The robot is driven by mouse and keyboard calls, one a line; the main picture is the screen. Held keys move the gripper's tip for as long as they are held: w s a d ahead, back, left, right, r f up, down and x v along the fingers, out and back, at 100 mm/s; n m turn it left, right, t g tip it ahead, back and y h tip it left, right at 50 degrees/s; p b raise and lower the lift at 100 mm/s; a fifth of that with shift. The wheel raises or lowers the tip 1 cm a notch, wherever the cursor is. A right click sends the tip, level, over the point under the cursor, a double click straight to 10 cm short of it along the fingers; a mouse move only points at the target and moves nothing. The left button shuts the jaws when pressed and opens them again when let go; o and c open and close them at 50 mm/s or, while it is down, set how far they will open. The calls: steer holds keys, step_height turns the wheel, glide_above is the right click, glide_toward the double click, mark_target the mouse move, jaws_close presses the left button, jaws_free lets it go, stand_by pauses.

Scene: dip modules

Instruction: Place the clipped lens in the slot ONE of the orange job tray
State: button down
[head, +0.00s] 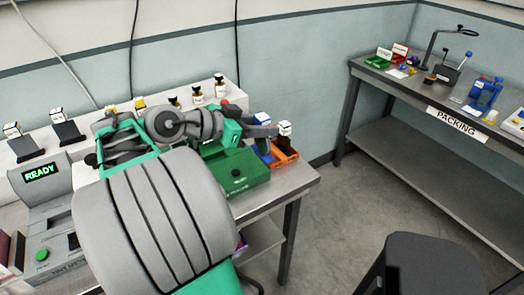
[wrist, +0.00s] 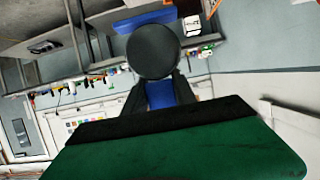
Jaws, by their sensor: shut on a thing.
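The orange job tray (head: 286,158) sits at the right end of the near bench, beside a blue tray (head: 261,153). My gripper (head: 272,131) reaches out over this end of the bench, above the trays. In the wrist view my gripper (wrist: 160,82) is shut on a dark round piece, the clipped lens (wrist: 153,50), with its round face toward the camera. A blue part (wrist: 160,95) shows between the fingers; I cannot tell whether it belongs to the lens clip. The slot numbers of the tray are too small to read.
A small white labelled cube (head: 285,128) shows just past my fingertips. A green box (head: 238,172) with a black knob stands close to the trays. Several small bottles (head: 197,92) stand along the back ledge. The packing bench (head: 440,110) stands apart at the right, across open floor.

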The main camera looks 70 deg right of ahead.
steer(key=d+f, duration=0.2)
steer(key=d, duration=0.1)
steer(key=w+d+f+p, duration=0.1)
steer(key=d+f, duration=0.2)
steer(key=d, duration=0.1)
steer(key=d+f+p, duration=0.1)
steer(key=d+f, duration=0.2)
steer(key=d, duration=0.1)
steer(key=shift+w+d+f, duration=0.15)
steer(key=shift+d+f, duration=0.3)
steer(key=shift+f, duration=0.85)
steer(key=shift+d+f, duration=0.15)
steer(key=shift+f, duration=0.85)
steer(key=c, duration=1)
jaws_free()
steer(key=shift+r+p, duration=0.1)
steer(key=shift+p, duration=0.25)
steer(key=shift+w+a+r, duration=0.1)
steer(key=shift+w+a, duration=0.05)
steer(key=shift+w, duration=0.05)
steer(key=b+v, duration=0.1)
steer(key=v, duration=1)
steer(key=shift+w+a+r, duration=0.1)
steer(key=shift+a+r, duration=0.05)
steer(key=shift+a, duration=0.15)
